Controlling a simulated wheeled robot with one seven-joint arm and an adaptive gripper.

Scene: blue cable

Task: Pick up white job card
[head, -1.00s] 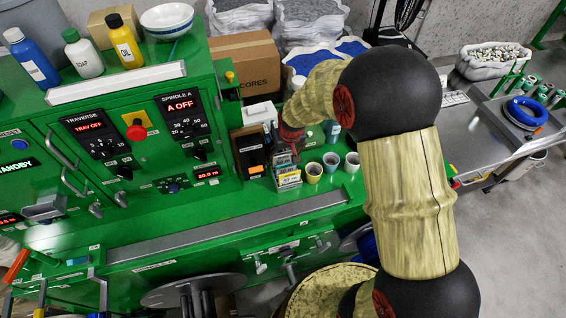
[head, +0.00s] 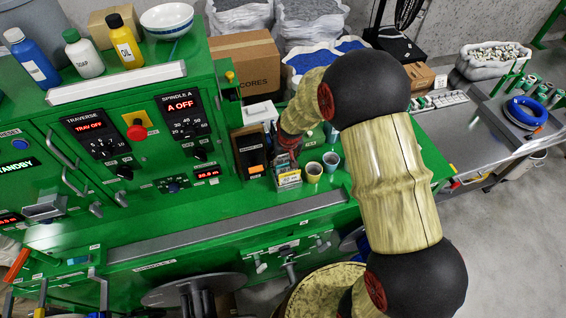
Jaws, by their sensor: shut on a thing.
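A small holder with white and yellow cards (head: 288,180) stands on the green machine's ledge, left of the cups. My gripper (head: 286,161) is right above the holder, fingers pointing down at its top. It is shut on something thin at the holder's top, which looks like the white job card. The fingertips and most of the card are too small and too hidden to see clearly. I cannot tell whether the card is clear of the holder.
Two cups (head: 314,172) stand just right of the holder. A dark box with an orange label (head: 251,153) stands close on the left. The green control panel (head: 150,130) rises further left. My arm covers the ledge to the right.

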